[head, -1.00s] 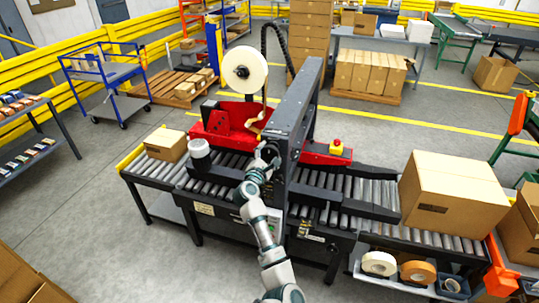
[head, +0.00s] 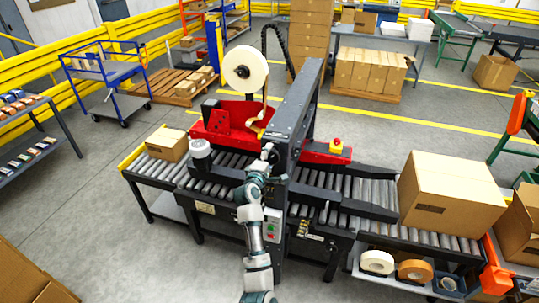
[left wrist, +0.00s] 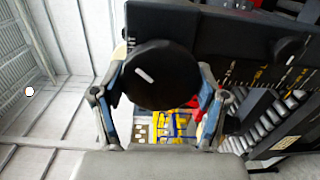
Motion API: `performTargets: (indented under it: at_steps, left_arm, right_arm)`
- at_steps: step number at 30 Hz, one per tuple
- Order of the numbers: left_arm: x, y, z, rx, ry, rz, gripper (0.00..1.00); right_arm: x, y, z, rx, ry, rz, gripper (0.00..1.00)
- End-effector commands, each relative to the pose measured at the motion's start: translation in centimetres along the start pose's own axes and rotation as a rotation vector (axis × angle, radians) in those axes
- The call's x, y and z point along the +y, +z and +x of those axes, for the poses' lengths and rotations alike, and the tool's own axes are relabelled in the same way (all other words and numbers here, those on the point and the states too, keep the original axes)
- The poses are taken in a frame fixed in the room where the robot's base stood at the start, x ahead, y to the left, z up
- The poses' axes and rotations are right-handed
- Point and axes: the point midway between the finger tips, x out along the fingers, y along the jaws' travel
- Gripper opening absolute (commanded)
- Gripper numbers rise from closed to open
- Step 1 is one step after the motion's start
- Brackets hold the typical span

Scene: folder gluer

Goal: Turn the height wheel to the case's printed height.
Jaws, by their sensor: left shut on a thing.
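The height wheel, a round black knob with a white mark (left wrist: 155,76), fills the middle of the left wrist view. The white mark is tilted, running down to the right. My left gripper (head: 268,152) is at the column of the case sealer in the head view, and its fingers (left wrist: 163,88) lie on either side of the wheel, shut on it. The wheel is hidden or too small to tell in the head view. A scale with tick marks (left wrist: 272,84) shows beside it, too small to read. The case (head: 455,190) sits on the rollers at right; its dark print (head: 430,209) is unreadable.
The sealer's dark column (head: 297,110) and red tape unit (head: 228,122) stand close to my left gripper. A second black knob (left wrist: 290,46) is right of the wheel. A small box (head: 167,144) is on the left rollers. Tape rolls (head: 377,262) lie on a low shelf.

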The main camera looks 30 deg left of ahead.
Motion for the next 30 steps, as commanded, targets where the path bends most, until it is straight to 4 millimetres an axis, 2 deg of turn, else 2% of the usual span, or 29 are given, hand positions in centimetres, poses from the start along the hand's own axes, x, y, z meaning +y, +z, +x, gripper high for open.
performTargets:
  at_steps: [12, 30]
  left_arm:
    - [0.0, 0.0, 0.0, 0.010, -0.018, 0.400, 0.38]
    - [0.2, 0.1, 0.0, 0.026, -0.031, 0.969, 0.38]
  right_arm:
    - [0.6, -0.1, -1.8, -0.001, 0.006, -0.001, 0.40]
    - [0.4, -0.2, -2.1, 0.000, 0.005, 0.001, 0.40]
